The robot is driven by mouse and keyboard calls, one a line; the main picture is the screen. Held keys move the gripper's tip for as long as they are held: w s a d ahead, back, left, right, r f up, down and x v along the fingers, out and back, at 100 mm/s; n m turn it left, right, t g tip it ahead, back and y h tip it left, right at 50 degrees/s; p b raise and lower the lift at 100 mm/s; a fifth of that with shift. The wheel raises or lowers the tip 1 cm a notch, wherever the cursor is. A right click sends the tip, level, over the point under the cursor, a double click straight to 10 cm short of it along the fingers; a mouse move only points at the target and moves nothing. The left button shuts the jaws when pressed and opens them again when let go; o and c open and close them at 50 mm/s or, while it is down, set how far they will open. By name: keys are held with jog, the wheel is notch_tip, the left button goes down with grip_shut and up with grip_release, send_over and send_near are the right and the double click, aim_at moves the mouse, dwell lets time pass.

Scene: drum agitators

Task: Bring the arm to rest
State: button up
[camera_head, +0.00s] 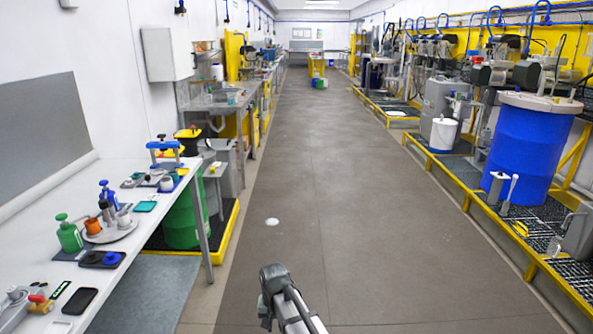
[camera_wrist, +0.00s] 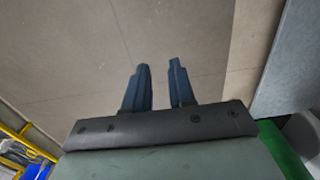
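My gripper (camera_wrist: 160,72) shows in the wrist view with two dark blue fingers pointing away from the camera. There is a gap between the fingers, and only bare floor shows in it, so it is open and empty. In the head view part of my arm (camera_head: 285,300) rises from the bottom edge, a little left of the middle, above the grey floor. My fingertips cannot be made out in the head view.
A white workbench (camera_head: 40,262) with bottles, trays and tools stands on the left, with a green drum (camera_head: 182,222) beneath its far end.

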jog(key=s+d+f, duration=0.3)
jog(key=d, duration=0.5)
jog(key=s+d+f, duration=0.2)
jog(key=s+d, duration=0.1)
jog(key=d, duration=0.4)
jog(key=s+d+f, duration=0.3)
jog(key=s+d, duration=0.1)
jog(key=d, duration=0.4)
jog(key=s+f+g, duration=0.3)
jog(key=s+f, duration=0.7)
jog(key=s, duration=0.4)
jog(key=s+f+g, duration=0.3)
jog(key=s+f, duration=0.8)
jog(key=s, duration=0.4)
jog(key=shift+s+d+g, duration=0.2)
jog(key=shift+d+g, duration=0.1)
jog(key=shift+g, duration=0.1)
